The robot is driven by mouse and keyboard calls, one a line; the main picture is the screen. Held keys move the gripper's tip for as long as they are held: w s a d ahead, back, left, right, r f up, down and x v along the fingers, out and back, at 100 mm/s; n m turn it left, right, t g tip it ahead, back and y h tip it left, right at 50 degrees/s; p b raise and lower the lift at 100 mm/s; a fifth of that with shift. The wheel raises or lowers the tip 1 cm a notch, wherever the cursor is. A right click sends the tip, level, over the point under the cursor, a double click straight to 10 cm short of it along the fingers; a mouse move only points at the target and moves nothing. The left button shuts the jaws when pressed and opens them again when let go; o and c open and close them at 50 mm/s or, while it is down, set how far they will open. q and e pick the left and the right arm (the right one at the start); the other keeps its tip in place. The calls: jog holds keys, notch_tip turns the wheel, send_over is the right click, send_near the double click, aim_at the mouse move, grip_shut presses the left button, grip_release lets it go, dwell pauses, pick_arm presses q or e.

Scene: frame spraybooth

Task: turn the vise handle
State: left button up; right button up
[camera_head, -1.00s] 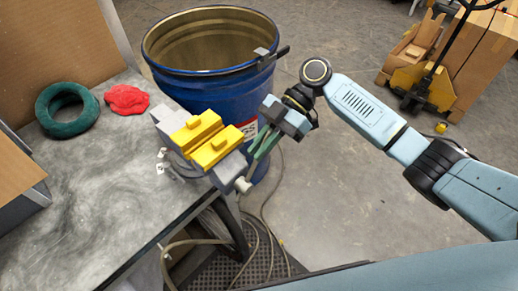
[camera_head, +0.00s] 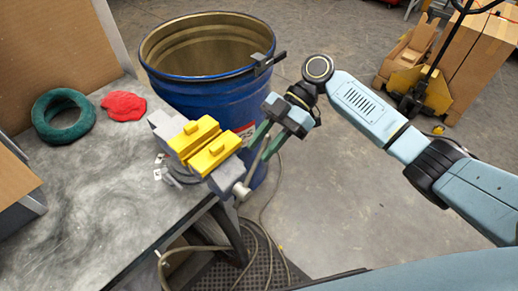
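The grey vise with yellow jaw covers (camera_head: 205,146) sits at the corner of the workbench. Its round screw end (camera_head: 241,190) points toward the lower right, past the bench edge. A thin grey handle bar (camera_head: 253,167) rises from the screw end toward my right gripper. My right gripper (camera_head: 264,143) comes in from the right with its two green fingers spread apart. The upper end of the bar appears to lie between or just behind the fingers; contact cannot be told. My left gripper is not in view.
A blue drum (camera_head: 205,97) stands open right behind the vise. A green ring (camera_head: 63,117) and a red cloth (camera_head: 124,106) lie on the bench (camera_head: 95,235). Hoses hang below the bench. A yellow pallet jack with boxes (camera_head: 430,95) stands at the far right.

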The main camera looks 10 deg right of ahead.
jog(key=b+v, duration=0.2)
jog(key=v, duration=0.9)
jog(key=shift+r, duration=0.15)
jog(key=shift+w+d, duration=0.1)
jog(key=shift+d, duration=0.05)
